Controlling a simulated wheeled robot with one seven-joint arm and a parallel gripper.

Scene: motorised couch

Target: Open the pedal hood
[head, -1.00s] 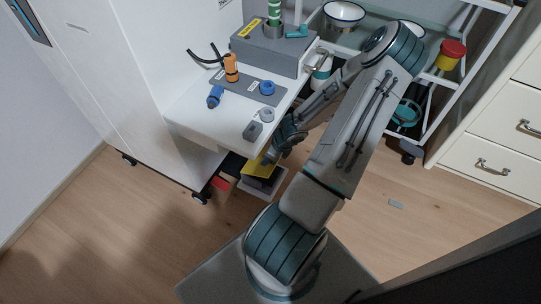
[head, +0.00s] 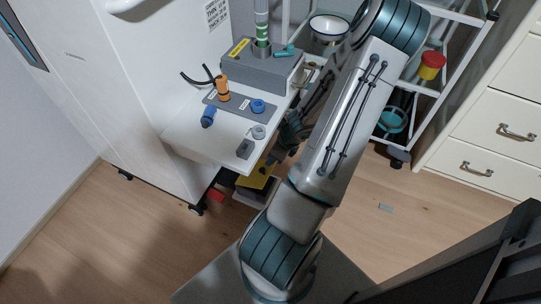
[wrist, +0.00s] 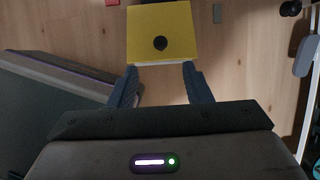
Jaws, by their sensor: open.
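The pedal hood appears to be the yellow plate (head: 258,177) low near the floor, beside and partly under the white worktop. In the wrist view the yellow plate (wrist: 144,27) is square, with a round dark knob or hole (wrist: 160,43) near its middle and a pale edge on the near side. My gripper (wrist: 160,74) is open and empty, its two fingers apart at the plate's near edge. In the head view my gripper (head: 270,163) is just above the plate, partly hidden by my arm. I cannot tell whether the fingers touch it.
The white worktop (head: 190,143) overhangs to the left, holding a grey panel with blue and orange fittings. A white wheeled trolley (head: 440,87) stands behind my arm, cream drawers (head: 490,150) to the right.

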